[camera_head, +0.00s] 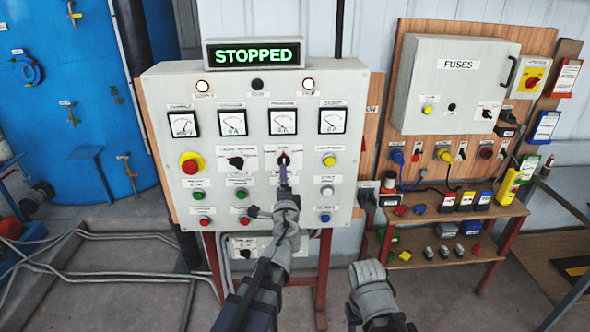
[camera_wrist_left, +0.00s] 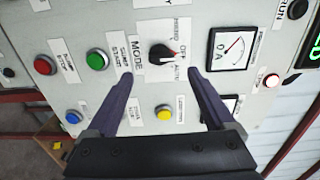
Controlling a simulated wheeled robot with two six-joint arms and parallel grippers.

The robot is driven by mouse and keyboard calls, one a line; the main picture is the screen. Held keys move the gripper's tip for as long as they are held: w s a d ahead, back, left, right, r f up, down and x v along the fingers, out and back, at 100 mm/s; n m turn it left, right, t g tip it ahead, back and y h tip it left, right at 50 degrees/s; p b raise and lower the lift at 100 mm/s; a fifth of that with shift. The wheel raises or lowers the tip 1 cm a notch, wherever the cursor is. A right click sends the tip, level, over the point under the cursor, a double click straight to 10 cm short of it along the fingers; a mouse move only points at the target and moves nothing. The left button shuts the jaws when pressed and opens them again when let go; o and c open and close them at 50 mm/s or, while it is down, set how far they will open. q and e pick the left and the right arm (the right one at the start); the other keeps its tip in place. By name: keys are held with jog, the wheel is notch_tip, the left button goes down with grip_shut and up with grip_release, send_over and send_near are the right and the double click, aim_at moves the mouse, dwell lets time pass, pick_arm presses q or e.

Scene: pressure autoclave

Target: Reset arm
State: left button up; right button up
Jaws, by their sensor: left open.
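My left arm reaches up to the grey control panel (camera_head: 262,110). My left gripper (camera_head: 284,170) is in front of a black rotary knob (camera_head: 283,160) in the panel's middle row. In the left wrist view the two dark fingers of the left gripper (camera_wrist_left: 163,76) are spread apart and empty. The mode knob (camera_wrist_left: 162,54) shows beyond and between the fingertips, with labels around it reading MODE and OFF. I cannot tell whether the fingers touch the panel. Of my right arm only a grey link shows at the bottom of the head view; its gripper is hidden.
A lit display (camera_head: 253,54) above the panel reads STOPPED. Coloured buttons, a red emergency stop (camera_head: 190,165) and gauges surround the knob. A fuse box (camera_head: 455,85) hangs to the right, above a wooden shelf (camera_head: 450,212) of small parts. A blue tank (camera_head: 75,110) stands at left.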

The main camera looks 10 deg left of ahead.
pick_arm(q)
jog(key=s+d+f+n+g+y+b, duration=0.1)
jog(key=s+f+n+g, duration=0.35)
jog(key=f, duration=0.35)
jog(key=s+d+f+n+g+b, duration=0.1)
jog(key=s+f+n+g+b, duration=0.1)
jog(key=s+f+n+g, duration=0.45)
jog(key=s+d+f+g+h, duration=0.2)
jog(key=s+d+f+g, duration=0.1)
jog(key=s+d+f, duration=0.3)
jog(key=s+d+f+g+h+b, duration=0.1)
jog(key=s+d+f+g+h, duration=0.2)
jog(key=s, duration=0.8)
jog(key=d+f, duration=0.2)
jog(key=d, duration=0.2)
jog(key=shift+s+f, duration=0.3)
jog(key=shift+f, duration=0.1)
